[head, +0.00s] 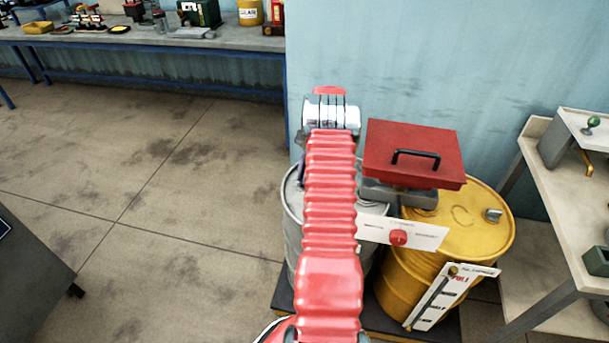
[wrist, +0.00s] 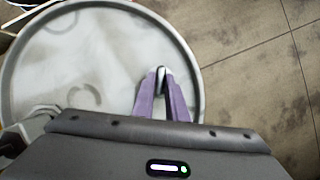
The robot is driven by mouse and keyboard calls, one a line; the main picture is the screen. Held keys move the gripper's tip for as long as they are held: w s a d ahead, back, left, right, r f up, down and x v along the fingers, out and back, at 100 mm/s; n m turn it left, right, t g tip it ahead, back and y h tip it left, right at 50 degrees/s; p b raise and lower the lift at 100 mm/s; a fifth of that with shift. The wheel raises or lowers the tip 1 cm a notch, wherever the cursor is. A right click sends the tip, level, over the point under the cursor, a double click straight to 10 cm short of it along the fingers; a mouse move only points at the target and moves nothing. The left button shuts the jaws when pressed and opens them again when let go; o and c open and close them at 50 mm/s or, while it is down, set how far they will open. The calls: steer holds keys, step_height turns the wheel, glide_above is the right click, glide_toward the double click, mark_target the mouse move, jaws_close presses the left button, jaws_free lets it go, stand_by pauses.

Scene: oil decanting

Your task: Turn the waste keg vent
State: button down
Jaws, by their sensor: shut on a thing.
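The grey waste keg (head: 292,210) stands behind my red arm, with only its left rim and side and a bit of its right showing in the head view. Its round pale lid (wrist: 75,60) fills the left of the wrist view. My gripper (wrist: 161,80) points down at the lid near its edge. Its purple fingers are shut on a small dark and pale piece, which looks like the vent (wrist: 161,73). The fingers cover most of it, so its turn angle cannot be told. In the head view my gripper is mostly hidden by the arm.
A yellow drum (head: 485,240) stands right of the keg, with a red box lid with black handle (head: 410,155) above and a white panel with red knob (head: 425,236) in front. A bench (head: 560,200) is at the right.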

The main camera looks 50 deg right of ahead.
steer(key=n, duration=0.2)
steer(key=n+g, duration=0.1)
steer(key=n, duration=0.1)
steer(key=n+g, duration=0.1)
steer(key=n, duration=0.1)
steer(key=shift+w+d+r+h, duration=0.1)
steer(key=shift+w+d+h, duration=0.05)
steer(key=shift+w+h, duration=0.15)
stand_by(0.3)
steer(key=c, duration=1.8)
jaws_free()
steer(key=shift+o, duration=0.2)
